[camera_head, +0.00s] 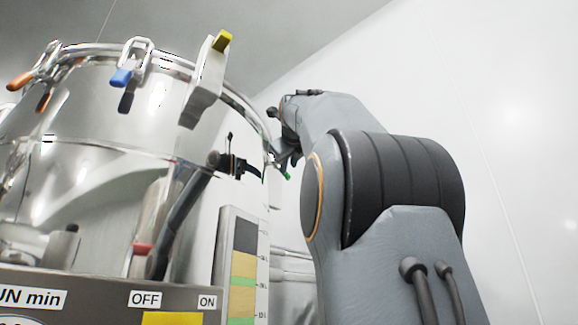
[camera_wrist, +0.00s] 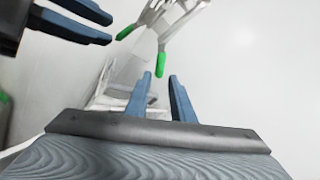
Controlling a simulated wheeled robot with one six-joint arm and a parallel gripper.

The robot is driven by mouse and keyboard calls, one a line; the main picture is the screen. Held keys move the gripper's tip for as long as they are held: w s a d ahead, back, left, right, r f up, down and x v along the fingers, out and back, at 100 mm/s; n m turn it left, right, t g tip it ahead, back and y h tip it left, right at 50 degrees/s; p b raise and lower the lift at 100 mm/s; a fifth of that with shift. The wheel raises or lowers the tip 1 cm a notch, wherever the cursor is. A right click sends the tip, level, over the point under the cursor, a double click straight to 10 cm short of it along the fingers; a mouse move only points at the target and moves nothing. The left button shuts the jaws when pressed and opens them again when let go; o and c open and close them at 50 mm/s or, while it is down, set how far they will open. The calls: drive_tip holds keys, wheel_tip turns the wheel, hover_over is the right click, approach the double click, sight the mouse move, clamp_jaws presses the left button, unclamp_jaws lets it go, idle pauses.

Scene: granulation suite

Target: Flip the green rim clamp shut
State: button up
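The green rim clamp shows in the head view as a small green tip (camera_head: 287,176) at the right side of the steel vessel's rim; my arm hides most of the clamp. In the wrist view its pale metal frame runs down from the top to a green handle tip (camera_wrist: 160,68). A second green tip left of it looks like a reflection in the steel. My gripper (camera_wrist: 160,76) is open, its two blue fingers apart. The green tip appears between and just beyond the fingertips, with nothing visibly gripped. In the head view my gripper (camera_head: 287,156) is just above the green tip, partly hidden.
A black hose (camera_head: 180,215) and a labelled panel (camera_head: 80,297) are below. A dark gripper shape at the wrist view's upper left looks like a reflection.

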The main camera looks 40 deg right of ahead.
drive_tip(key=shift+s+r+n, duration=0.1)
drive_tip(key=shift+r+n, duration=0.05)
drive_tip(key=shift+n, duration=0.15)
drive_tip(key=c, duration=0.4)
drive_tip(key=shift+s+d+r+n+p, duration=0.15)
drive_tip(key=shift+s+d+n+p, duration=0.2)
drive_tip(key=shift+p, duration=0.35)
clamp_jaws()
drive_tip(key=s+d+r+n+y+p, duration=0.1)
drive_tip(key=s+r+n+y+p, duration=0.2)
drive_tip(key=n+p, duration=0.45)
drive_tip(key=s+d+r+n+y+p, duration=0.1)
drive_tip(key=s+d+r+n+p, duration=0.25)
drive_tip(key=n, duration=0.75)
drive_tip(key=w+f+p, duration=0.5)
drive_tip(key=w+p, duration=0.2)
drive_tip(key=w, duration=0.3)
drive_tip(key=shift+w+a, duration=0.15)
drive_tip(key=shift+a, duration=0.15)
